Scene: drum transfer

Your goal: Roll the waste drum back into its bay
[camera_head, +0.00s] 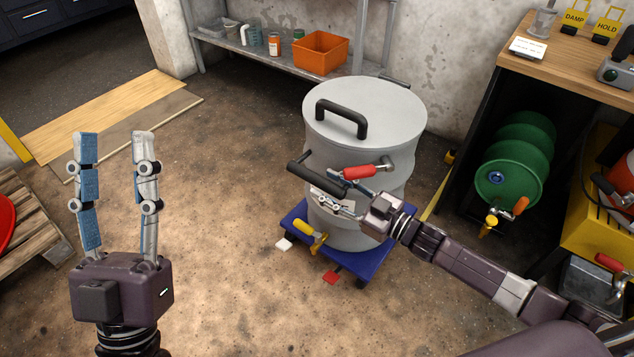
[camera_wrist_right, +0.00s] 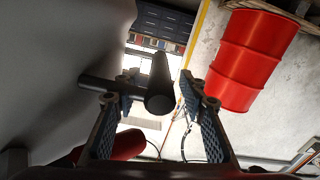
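The grey waste drum (camera_head: 362,118) stands upright on a blue wheeled dolly (camera_head: 375,262), with a black handle (camera_head: 342,117) on its lid. A black bar handle (camera_head: 312,172) sticks out from its front, and a red-gripped lever (camera_head: 365,171) sits beside it. My right gripper (camera_head: 330,192) is at the drum's front by the bar. In the right wrist view its fingers (camera_wrist_right: 160,88) are apart, with the black bar (camera_wrist_right: 158,100) between them; I see gaps beside it. My left gripper (camera_head: 114,138) is open, upright and empty, left of the drum.
A yellow-handled pedal (camera_head: 312,236) is on the dolly's front, with white (camera_head: 284,244) and red (camera_head: 331,278) tabs below. A workbench (camera_head: 560,75) with a green drum (camera_head: 515,160) under it is at right. A shelf (camera_head: 270,60) lines the back wall. Floor at centre left is clear.

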